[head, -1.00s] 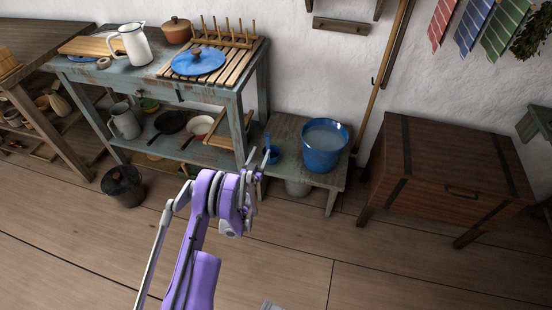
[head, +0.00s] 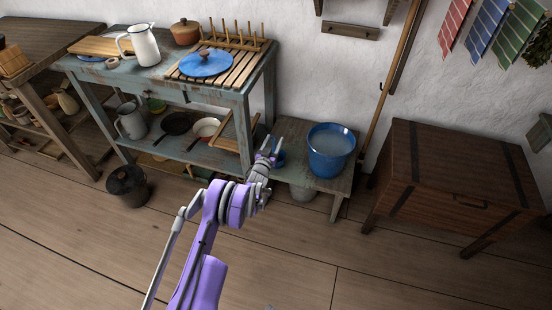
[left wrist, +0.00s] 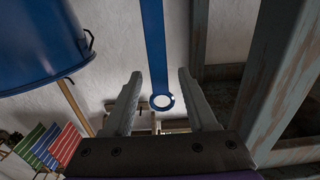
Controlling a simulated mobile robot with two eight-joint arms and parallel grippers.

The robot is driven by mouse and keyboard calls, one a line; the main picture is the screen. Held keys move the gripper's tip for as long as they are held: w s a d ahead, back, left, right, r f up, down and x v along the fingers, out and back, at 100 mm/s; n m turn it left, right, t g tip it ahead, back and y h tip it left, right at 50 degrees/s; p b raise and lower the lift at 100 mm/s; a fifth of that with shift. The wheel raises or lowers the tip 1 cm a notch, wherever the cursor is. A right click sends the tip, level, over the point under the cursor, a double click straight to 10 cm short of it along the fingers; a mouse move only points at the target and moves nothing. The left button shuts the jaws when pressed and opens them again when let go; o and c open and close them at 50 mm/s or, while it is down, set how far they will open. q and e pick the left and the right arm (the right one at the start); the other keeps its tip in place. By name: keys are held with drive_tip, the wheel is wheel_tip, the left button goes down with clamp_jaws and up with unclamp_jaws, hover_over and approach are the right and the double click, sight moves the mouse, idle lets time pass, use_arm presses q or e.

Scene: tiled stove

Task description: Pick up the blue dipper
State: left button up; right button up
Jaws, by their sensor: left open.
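The blue dipper (head: 280,159) is at the left end of the low bench, left of the blue bucket, and my gripper mostly hides it in the head view. In the left wrist view its long flat blue handle (left wrist: 154,45) ends in a ring and shows between my two fingers, with a gap on each side. My left gripper (head: 269,149) is open and empty at the dipper; its spread fingers also show in the left wrist view (left wrist: 160,76). My right gripper is not in view.
The blue bucket (head: 329,162) of water stands on the low bench (head: 343,183), close right of the gripper. A worn blue-green table (head: 236,98) with shelves stands close on the left. A wooden chest (head: 450,175) is at the right. The floor in front is clear.

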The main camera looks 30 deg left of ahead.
use_arm(q)
clamp_jaws()
drive_tip(key=shift+r, duration=0.1)
